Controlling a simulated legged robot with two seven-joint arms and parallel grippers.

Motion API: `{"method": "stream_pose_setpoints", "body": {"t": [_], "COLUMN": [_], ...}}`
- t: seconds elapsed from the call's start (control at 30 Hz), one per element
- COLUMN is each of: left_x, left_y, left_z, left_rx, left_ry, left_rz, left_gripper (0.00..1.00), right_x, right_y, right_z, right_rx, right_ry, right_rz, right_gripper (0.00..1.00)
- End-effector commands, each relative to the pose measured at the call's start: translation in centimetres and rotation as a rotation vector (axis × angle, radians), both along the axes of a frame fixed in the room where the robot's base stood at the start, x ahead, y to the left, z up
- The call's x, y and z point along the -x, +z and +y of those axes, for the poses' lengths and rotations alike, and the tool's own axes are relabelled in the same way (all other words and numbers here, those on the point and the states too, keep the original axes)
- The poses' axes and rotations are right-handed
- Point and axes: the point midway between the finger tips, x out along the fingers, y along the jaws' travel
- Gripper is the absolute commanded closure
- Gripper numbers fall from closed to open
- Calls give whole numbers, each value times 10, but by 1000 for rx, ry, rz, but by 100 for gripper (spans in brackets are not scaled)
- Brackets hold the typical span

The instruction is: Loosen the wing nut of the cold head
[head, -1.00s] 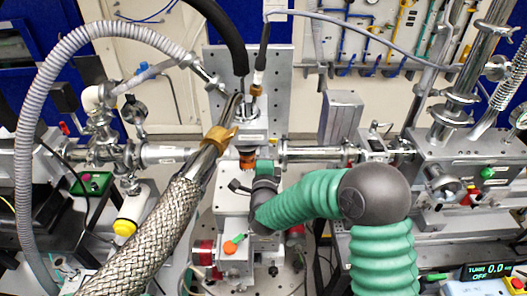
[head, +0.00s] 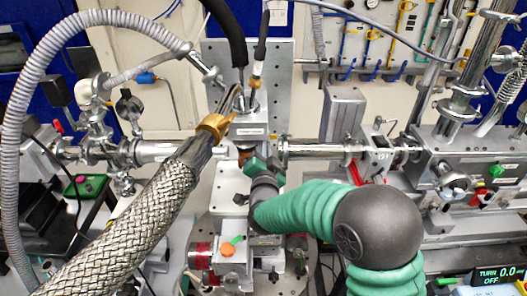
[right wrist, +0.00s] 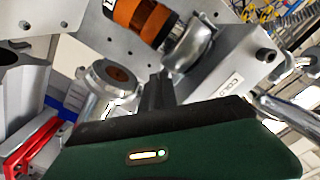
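The cold head stands at the middle of the head view as a pale metal block (head: 250,130) with a dark orange part below it. In the right wrist view a block (right wrist: 228,82) is labelled "COLD", beside an orange-banded cylinder (right wrist: 140,18) and a shiny metal clamp-like piece (right wrist: 192,45). I cannot clearly make out the wing nut. My right gripper (head: 252,158) is close in front of the cold head's lower part. In the right wrist view its dark fingers (right wrist: 158,92) are close together, just below the shiny piece; contact is unclear.
A horizontal beam pipe (head: 315,149) runs to the right. A red-handled part (right wrist: 32,147) and an open-topped metal tube (right wrist: 108,80) lie near the fingers in the right wrist view.

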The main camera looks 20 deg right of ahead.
Motion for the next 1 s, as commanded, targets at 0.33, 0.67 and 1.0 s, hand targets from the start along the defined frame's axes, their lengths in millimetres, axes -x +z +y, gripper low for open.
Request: {"method": "stream_pose_setpoints", "body": {"t": [0.33,0.67,1.0], "left_x": [0,0,0], "left_y": [-8,-9,-9], "left_z": [0,0,0], "left_rx": [0,0,0], "left_ry": [0,0,0], "left_rz": [0,0,0], "left_gripper": [100,100,100], "right_x": [0,0,1], "right_y": [-3,-2,-1], "right_z": [-1,-2,-1], "right_rx": [292,473,533], "right_ry": [0,0,1], "right_rz": [91,142,158], "right_gripper": [100,100,100]}}
